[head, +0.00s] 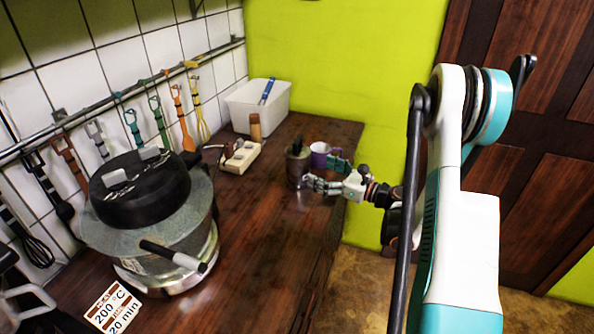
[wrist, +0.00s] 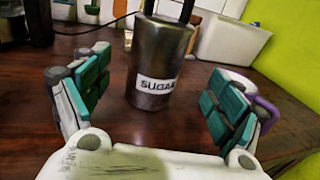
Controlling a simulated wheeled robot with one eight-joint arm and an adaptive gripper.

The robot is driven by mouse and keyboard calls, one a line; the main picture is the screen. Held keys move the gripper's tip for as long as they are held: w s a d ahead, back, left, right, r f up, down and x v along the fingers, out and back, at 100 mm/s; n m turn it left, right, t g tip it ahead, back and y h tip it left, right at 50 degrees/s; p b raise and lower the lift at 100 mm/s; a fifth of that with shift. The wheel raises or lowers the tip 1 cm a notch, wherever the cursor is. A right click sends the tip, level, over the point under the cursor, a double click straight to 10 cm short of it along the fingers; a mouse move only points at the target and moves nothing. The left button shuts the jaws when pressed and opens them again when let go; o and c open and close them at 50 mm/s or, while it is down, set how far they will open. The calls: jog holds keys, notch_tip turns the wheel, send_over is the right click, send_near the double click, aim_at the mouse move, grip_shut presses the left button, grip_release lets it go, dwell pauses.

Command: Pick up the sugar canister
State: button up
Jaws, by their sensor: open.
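The sugar canister (wrist: 160,62) is a dark metal cylinder with a white label reading SUGAR. In the wrist view it stands upright on the counter, centred ahead of my gripper (wrist: 154,98). The two fingers are spread wide to its left and right, with a gap on both sides. In the head view the canister (head: 298,168) stands near the right end of the counter, and my gripper (head: 325,172) reaches it from the right.
A purple mug (head: 320,154) stands close behind my gripper. A power strip (head: 240,157), a brown-topped object (head: 255,128) and a white bin (head: 245,105) are further back. A large pot (head: 150,215) stands at left. The counter's front middle is clear.

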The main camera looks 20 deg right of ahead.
aim_at(308, 167)
jog(key=x, duration=0.3)
jog(key=shift+w+a+b, duration=0.25)
jog(key=shift+w+b, duration=0.05)
jog(key=b+x, duration=0.1)
jog(key=x, duration=0.4)
jog(key=shift+s+a+r, duration=0.1)
jog(key=shift+s+a, duration=0.05)
jog(key=shift+w+a+b, duration=0.1)
jog(key=shift+w+b, duration=0.2)
jog(key=shift+w, duration=0.1)
jog(key=shift+r, duration=0.1)
jog(key=c, duration=1.5)
